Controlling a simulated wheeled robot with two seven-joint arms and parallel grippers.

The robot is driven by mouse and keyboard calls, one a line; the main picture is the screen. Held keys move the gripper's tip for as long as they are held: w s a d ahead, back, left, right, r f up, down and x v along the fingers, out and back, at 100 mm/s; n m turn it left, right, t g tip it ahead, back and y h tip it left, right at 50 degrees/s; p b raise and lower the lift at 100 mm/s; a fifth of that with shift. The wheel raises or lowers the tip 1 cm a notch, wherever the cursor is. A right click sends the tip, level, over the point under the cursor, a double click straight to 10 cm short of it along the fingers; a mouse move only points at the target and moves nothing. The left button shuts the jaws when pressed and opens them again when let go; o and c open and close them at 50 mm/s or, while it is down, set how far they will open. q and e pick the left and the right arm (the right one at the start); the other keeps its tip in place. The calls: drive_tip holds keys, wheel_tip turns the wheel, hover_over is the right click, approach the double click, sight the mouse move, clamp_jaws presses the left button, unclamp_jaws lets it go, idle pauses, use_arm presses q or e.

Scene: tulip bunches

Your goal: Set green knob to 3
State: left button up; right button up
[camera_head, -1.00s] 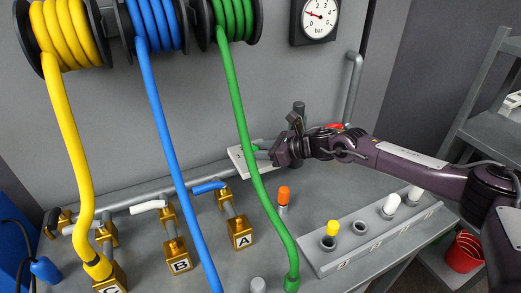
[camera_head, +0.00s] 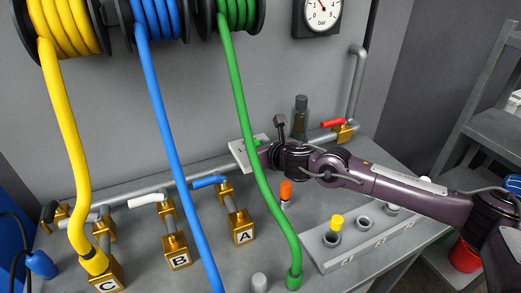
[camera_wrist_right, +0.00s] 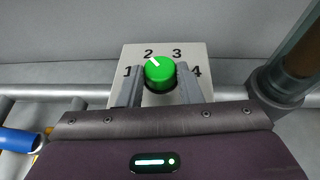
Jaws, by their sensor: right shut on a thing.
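The green knob (camera_wrist_right: 159,72) sits on a pale plate (camera_wrist_right: 118,62) marked 1 to 4 in the right wrist view. Its white pointer line is tilted up and left, aimed at about the 2. My right gripper (camera_wrist_right: 157,88) is shut on the knob, one finger on each side. In the head view the plate (camera_head: 238,153) stands behind the green hose, and my right gripper (camera_head: 264,153) reaches it from the right. The knob is mostly hidden there. My left gripper is not in view.
A green hose (camera_head: 256,165) hangs in front of the plate. A red-handled valve (camera_head: 333,123) and a dark cylinder (camera_head: 301,115) stand behind my right arm. An orange-capped peg (camera_head: 286,190) and a grey block with a yellow-capped peg (camera_head: 336,222) are below it.

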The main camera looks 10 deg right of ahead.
drive_tip(key=m+h+b, duration=0.1)
drive_tip(key=h, duration=0.1)
drive_tip(key=a+m+h+b, duration=0.1)
drive_tip(key=m+h+b, duration=0.1)
drive_tip(key=shift+f+m+t, duration=0.15)
drive_tip(key=shift+m+t, duration=0.15)
drive_tip(key=m+h, duration=0.1)
drive_tip(key=h, duration=0.1)
drive_tip(key=m+h+b, duration=0.1)
drive_tip(key=shift+a+m+h+b, duration=0.3)
drive_tip(key=shift+m+h, duration=0.1)
drive_tip(key=m+h, duration=0.1)
drive_tip(key=g, duration=0.1)
drive_tip(key=m+h, duration=0.1)
drive_tip(key=shift+w+a+r+m+g+h, duration=0.1)
drive_tip(key=shift+a+r+m+g+h, duration=0.2)
drive_tip(key=shift+g, duration=0.1)
drive_tip(key=shift+w+a+m+g+h+p, duration=0.1)
drive_tip(key=shift+m+g+h+p, duration=0.1)
drive_tip(key=shift+m+g+h, duration=0.55)
drive_tip(key=shift+w+a+m+g+h+p, duration=0.15)
drive_tip(key=shift+m+g+h, duration=0.3)
drive_tip(key=shift+m+h, duration=0.5)
drive_tip(key=shift+d+f, duration=0.1)
drive_tip(key=shift+d, duration=0.05)
drive_tip(key=o, duration=1)
drive_tip(key=v, duration=0.7)
drive_tip(key=shift+s+a, duration=0.2)
drive_tip(key=shift+a, duration=0.15)
